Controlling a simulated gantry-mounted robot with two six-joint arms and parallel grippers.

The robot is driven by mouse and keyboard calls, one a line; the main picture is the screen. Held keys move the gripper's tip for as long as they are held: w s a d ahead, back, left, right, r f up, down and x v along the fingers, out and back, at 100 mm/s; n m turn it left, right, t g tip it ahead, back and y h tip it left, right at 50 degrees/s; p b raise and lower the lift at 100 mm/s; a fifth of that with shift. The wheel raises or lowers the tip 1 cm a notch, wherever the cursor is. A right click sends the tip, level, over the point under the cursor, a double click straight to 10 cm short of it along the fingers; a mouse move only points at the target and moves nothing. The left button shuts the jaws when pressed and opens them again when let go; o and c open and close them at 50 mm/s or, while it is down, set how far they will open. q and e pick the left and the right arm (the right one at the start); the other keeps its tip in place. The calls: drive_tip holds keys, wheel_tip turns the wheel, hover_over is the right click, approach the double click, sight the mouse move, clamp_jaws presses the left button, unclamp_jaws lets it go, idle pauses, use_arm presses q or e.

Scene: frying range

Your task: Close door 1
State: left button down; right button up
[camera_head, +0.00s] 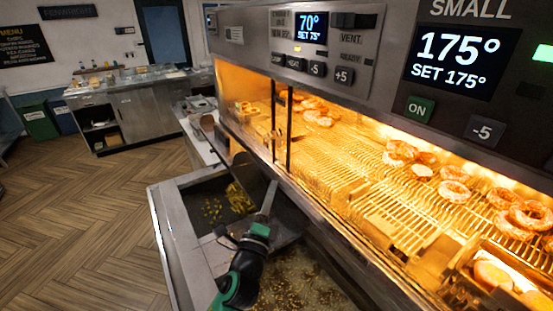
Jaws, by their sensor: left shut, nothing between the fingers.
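No door label reading 1 is legible. A metal flap (247,178) hangs open below the left part of the lit heated cabinet, tilted outward over the fryer. My left gripper (270,190) is shut and empty, pointing up beside the flap's right edge; I cannot tell whether it touches. Its black and green wrist is over the fryer pan. Two dark upright bars (281,125) stand at the cabinet front just above the gripper. My right gripper is not in view.
Ring-shaped pastries (454,191) lie on wire racks in the cabinet. A control panel (312,27) runs above it. A fryer pan with yellow pieces (228,205) is below the flap. The wooden floor (85,215) at left is clear; a steel counter (140,105) stands behind.

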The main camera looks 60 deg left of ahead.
use_arm(q)
drive_tip(key=p, duration=0.1)
approach(281, 136)
drive_tip(key=w, duration=0.3)
drive_tip(key=shift+w+a, duration=0.2)
drive_tip(key=shift+a, duration=0.15)
drive_tip(key=shift+s+a+r+p, duration=0.1)
drive_tip(key=shift+a+r+p, duration=0.25)
drive_tip(key=shift+a+p, duration=0.2)
drive_tip(key=shift+s+a+r+p, duration=0.1)
drive_tip(key=shift+a+r+p, duration=0.2)
drive_tip(key=shift+a+p, duration=0.25)
drive_tip(key=shift+a+r, duration=0.1)
drive_tip(key=shift+a, duration=0.45)
